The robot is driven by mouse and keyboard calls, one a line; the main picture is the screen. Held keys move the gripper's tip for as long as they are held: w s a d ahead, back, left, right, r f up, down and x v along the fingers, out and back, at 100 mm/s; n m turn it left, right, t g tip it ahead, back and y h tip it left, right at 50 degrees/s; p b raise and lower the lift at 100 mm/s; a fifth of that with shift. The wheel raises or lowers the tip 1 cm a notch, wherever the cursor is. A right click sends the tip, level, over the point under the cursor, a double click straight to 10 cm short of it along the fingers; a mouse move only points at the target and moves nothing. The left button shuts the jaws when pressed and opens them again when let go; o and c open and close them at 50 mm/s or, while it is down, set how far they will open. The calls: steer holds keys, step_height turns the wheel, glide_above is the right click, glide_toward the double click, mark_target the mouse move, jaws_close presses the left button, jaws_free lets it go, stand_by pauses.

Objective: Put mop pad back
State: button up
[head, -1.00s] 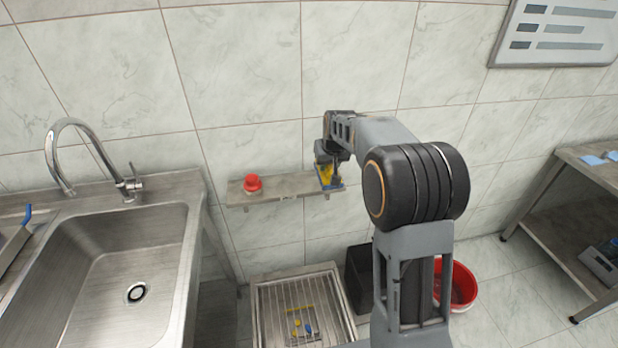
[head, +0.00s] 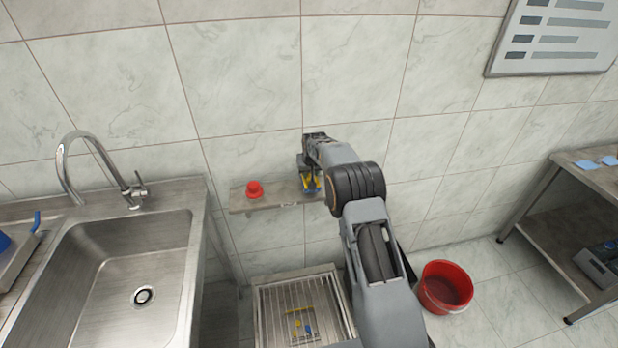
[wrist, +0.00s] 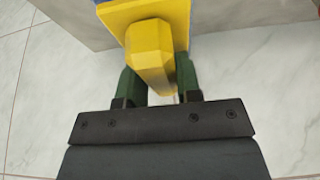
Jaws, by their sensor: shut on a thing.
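A mop pad (head: 313,183), yellow with blue, is at the right end of the wall shelf (head: 280,199) in the head view. In the wrist view its yellow flange and handle (wrist: 150,45) fill the top middle, with a sliver of blue at the top edge. My gripper (wrist: 158,82) has its green fingers on both sides of the yellow handle and is shut on it. In the head view my gripper (head: 308,176) partly covers the pad. I cannot tell whether the pad touches the shelf.
A red knob-like object (head: 254,189) stands on the shelf, left of the pad. Below is a grated basin (head: 262,318) with small yellow and blue pieces. A sink (head: 120,265) is at left, a red bucket (head: 446,286) and a table (head: 572,181) at right.

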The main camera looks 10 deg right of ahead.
steer(key=shift+w+f+p, duration=0.1)
steer(key=shift+f+p, duration=0.2)
steer(key=shift+f, duration=1.35)
steer(key=shift+f, duration=0.1)
steer(key=shift+f, duration=0.15)
steer(key=o, duration=0.9)
